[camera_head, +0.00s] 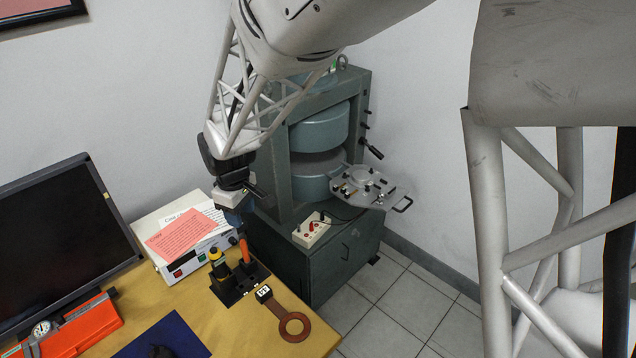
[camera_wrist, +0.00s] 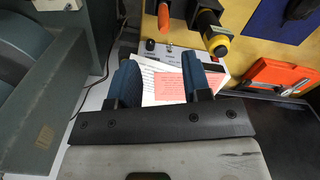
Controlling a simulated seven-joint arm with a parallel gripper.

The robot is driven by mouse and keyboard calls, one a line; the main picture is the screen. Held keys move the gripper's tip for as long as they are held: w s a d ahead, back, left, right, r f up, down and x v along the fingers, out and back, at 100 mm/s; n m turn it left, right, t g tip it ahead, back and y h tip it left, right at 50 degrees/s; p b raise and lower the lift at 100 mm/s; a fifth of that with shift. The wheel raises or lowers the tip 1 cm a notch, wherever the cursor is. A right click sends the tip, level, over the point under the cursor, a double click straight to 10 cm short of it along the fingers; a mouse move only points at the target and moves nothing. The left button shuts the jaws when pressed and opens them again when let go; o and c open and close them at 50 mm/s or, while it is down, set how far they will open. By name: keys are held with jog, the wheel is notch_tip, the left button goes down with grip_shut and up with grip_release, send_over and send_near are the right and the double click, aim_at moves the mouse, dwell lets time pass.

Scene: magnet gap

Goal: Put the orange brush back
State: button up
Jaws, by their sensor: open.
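The orange brush (camera_head: 244,250) shows as an orange handle standing upright at a black holder (camera_head: 232,296) near the wooden table's back edge. Its lower end is hidden. The orange handle also shows at the top of the wrist view (camera_wrist: 164,18), ahead of my fingers and not between them. My gripper (camera_head: 235,217) is just above and behind the handle in the head view. Its two blue fingers (camera_wrist: 160,63) are apart with nothing held between them. A yellow-and-black tool (camera_head: 217,262) stands in the holder to the left of the brush.
A white box (camera_head: 190,262) with papers stands behind the holder. A brown ring-ended paddle (camera_head: 290,322) lies to its right. A monitor (camera_head: 62,240) and orange case (camera_head: 85,330) are at left. The green magnet (camera_head: 320,130) stands close behind my gripper, with a plate (camera_head: 370,187) jutting out.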

jog(key=s+d+r+m, duration=0.2)
jog(key=d+r, duration=0.2)
jog(key=d, duration=0.3)
jog(key=s+d+r+m+t, duration=0.1)
jog(key=s+d+r+m, duration=0.2)
jog(key=d, duration=0.4)
jog(key=s+d+r+m, duration=0.1)
jog(key=s+d+r, duration=0.1)
jog(key=d+r, duration=0.4)
jog(key=s+d+r+m+t, duration=0.1)
jog(key=s+d+m, duration=0.6)
jog(key=s+d, duration=0.9)
jog(key=shift+s+r+t, duration=0.3)
jog(key=shift+s+r, duration=0.1)
jog(key=shift+r, duration=0.45)
